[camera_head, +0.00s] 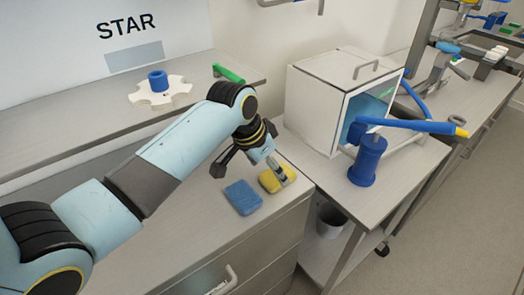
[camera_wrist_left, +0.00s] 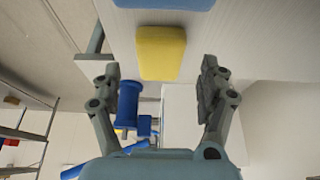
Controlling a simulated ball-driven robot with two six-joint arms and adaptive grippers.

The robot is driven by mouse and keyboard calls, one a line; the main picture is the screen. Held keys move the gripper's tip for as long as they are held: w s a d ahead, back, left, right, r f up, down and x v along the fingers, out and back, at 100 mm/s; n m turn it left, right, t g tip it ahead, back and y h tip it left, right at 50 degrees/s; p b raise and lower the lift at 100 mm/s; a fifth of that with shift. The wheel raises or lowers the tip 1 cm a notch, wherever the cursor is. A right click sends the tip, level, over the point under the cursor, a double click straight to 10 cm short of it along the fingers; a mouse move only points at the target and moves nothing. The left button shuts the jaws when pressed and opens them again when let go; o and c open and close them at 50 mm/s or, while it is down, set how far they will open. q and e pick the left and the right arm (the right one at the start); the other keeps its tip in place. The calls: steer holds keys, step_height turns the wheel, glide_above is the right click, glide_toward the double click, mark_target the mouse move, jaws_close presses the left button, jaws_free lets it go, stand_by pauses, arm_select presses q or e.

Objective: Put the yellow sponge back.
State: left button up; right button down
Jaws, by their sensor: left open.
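The yellow sponge (camera_head: 269,182) lies flat on the grey counter (camera_head: 215,235), near its right edge. My left gripper (camera_head: 252,170) is open above the counter by the yellow sponge, one finger overlapping the sponge in the head view. In the left wrist view the yellow sponge (camera_wrist_left: 161,50) shows between the two spread fingers of the left gripper (camera_wrist_left: 158,72), with space on both sides. Nothing is held. Whether a finger touches the sponge I cannot tell. My right gripper is not in view.
A blue sponge (camera_head: 243,197) lies just left of the yellow one. A white box (camera_head: 315,105) with a glass front and a blue cylindrical device (camera_head: 367,160) stand on the table to the right. A raised shelf (camera_head: 60,135) holds a white toothed disc (camera_head: 160,96) and a green object (camera_head: 229,74).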

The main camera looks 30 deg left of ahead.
arm_select(q)
steer(key=v, duration=0.8)
steer(key=shift+r, duration=0.25)
